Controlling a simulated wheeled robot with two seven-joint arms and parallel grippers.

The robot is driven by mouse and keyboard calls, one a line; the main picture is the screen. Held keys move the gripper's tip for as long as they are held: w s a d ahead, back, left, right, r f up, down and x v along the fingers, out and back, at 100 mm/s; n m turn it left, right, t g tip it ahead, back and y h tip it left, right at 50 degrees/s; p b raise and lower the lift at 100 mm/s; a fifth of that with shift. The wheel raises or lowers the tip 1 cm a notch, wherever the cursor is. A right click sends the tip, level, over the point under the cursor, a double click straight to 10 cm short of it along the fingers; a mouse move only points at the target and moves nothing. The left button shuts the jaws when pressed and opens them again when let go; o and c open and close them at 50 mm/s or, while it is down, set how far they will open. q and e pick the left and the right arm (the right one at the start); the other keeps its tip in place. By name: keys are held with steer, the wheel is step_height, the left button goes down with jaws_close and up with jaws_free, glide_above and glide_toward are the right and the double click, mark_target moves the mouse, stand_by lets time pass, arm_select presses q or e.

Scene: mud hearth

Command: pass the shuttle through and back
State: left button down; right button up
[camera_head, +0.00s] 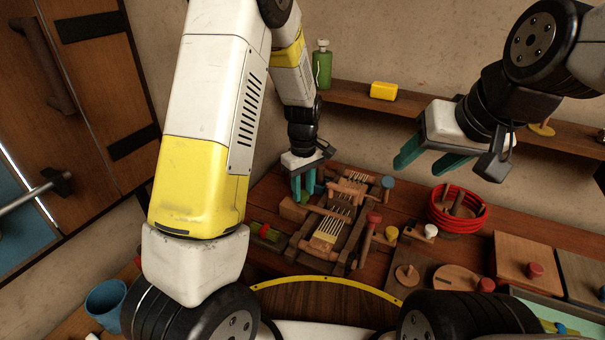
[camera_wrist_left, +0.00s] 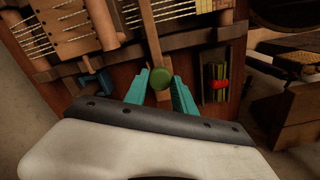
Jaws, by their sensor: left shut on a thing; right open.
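A small wooden loom (camera_head: 337,215) lies on the table, strung with pale threads and a yellow woven patch. It fills the top of the left wrist view (camera_wrist_left: 80,28). My left gripper (camera_head: 304,188) is at the loom's far left side, fingers down. In the left wrist view its teal fingers (camera_wrist_left: 162,88) are shut on a round green knob (camera_wrist_left: 161,78) at the end of a wooden piece. I cannot tell for sure whether this is the shuttle. My right gripper (camera_head: 424,158) is open and empty, in the air right of the loom.
A red coil basket (camera_head: 458,221) stands right of the loom. Red-knobbed wooden boxes (camera_head: 527,264) are at the right. A shelf (camera_head: 340,94) behind holds a green bottle (camera_head: 322,66) and a yellow block (camera_head: 383,91). A blue cup (camera_head: 106,302) sits lower left.

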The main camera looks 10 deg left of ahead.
arm_select(q)
steer(key=c, duration=1)
jaws_free()
steer(key=shift+r, duration=0.1)
step_height(320, 180, up, 8)
steer(key=shift+f, duration=0.2)
